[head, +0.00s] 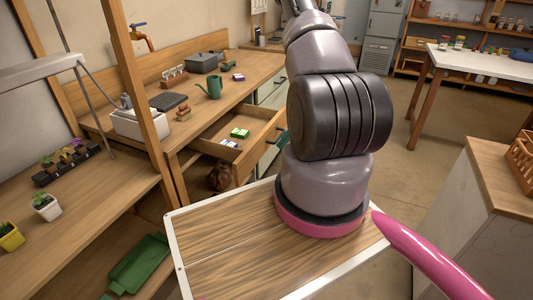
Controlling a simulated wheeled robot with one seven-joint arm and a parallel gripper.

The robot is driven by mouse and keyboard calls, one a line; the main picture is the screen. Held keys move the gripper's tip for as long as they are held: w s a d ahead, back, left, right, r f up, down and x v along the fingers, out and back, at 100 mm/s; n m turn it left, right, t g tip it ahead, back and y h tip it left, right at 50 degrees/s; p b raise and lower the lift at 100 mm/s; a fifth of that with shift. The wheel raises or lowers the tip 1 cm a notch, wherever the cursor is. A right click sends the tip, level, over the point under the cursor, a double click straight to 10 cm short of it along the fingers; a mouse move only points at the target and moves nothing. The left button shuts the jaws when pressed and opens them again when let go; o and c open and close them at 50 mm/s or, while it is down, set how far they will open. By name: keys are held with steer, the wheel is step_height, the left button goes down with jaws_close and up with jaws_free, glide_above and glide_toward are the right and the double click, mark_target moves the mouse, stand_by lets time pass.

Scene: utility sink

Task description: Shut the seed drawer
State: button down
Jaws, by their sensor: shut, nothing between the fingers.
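The seed drawer (262,148) is pulled out of the wooden workbench (245,72) and stands open in the head view. A green packet (240,132) and a blue-and-white packet (229,144) lie inside it. Its front faces right, toward my arm. My arm rises in the middle of the picture and covers the area just right of the drawer. The arm leaves the picture at the top, and my gripper does not show. A small teal piece shows between the drawer front and my arm; I cannot tell what it is.
On the bench stand a green watering can (210,88), a dark box (205,62) and a black tray (168,101). A wooden post (140,90) rises at left. A white-topped table (485,65) is at right. Open floor (410,160) lies between.

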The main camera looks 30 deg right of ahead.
glide_toward(251, 166)
step_height(251, 166, down, 3)
steer(key=s, duration=0.3)
steer(key=shift+w+a+f, duration=0.25)
steer(key=shift+w+a, duration=0.4)
steer(key=shift+w, duration=0.3)
steer(key=shift+w+a+f, duration=0.25)
steer(key=shift+w+a, duration=0.4)
steer(key=shift+w, duration=0.25)
